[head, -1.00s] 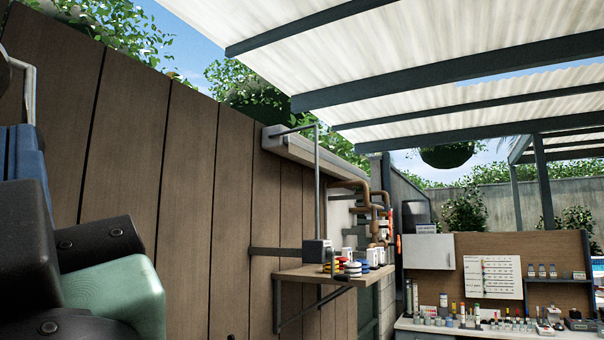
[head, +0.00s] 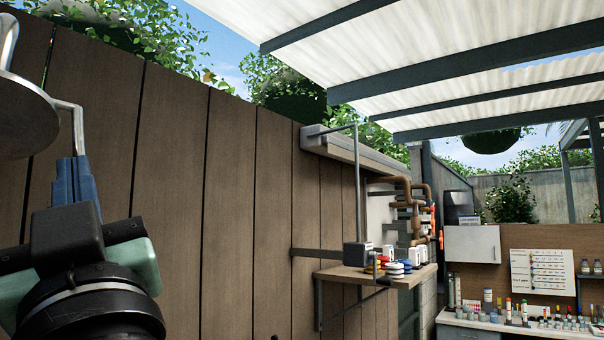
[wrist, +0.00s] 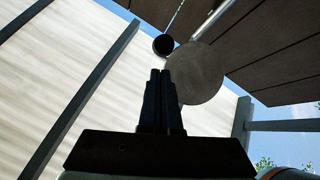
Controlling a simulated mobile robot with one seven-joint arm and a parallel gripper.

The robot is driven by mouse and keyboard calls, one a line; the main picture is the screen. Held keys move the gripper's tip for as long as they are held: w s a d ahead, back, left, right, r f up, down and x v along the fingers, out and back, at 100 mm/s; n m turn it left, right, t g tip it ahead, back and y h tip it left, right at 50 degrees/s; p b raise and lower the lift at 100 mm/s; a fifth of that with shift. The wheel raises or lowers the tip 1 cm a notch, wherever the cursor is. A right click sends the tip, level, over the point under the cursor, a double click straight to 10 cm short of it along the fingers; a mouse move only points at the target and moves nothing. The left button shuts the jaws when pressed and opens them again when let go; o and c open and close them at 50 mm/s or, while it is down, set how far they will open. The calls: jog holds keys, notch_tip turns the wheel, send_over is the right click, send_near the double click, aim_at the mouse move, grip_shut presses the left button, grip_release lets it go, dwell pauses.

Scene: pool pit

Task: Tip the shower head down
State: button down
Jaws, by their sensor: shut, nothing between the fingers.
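The shower head (head: 22,118) is a grey round disc at the left edge of the head view, hung from a bright curved pipe (head: 9,40). A thin pale rod (head: 77,125) runs out beside its rim and bends downward. My gripper (head: 72,162) points up with its blue fingers together and empty. Its tips are at the rod's lower end in the picture; I cannot tell whether they touch. In the wrist view the disc (wrist: 200,78) is partly hidden behind my fingers (wrist: 160,72), and a dark round end (wrist: 163,45) lies just past the tips.
A wooden plank fence (head: 175,200) stands behind the shower head. A wall shelf (head: 375,273) with coloured discs and a grey box is further right. A cluttered counter (head: 500,325) stands at the right. A corrugated roof (head: 400,50) on dark beams is overhead.

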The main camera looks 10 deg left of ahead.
jog(key=shift+w+a+f, duration=0.2)
jog(key=shift+w+f, duration=0.05)
jog(key=shift+w, duration=0.05)
jog(key=shift+f, duration=0.1)
jog(key=shift+a+f+t+y+b, duration=0.25)
jog(key=shift+t+y+b, duration=0.2)
jog(key=shift+b, duration=0.7)
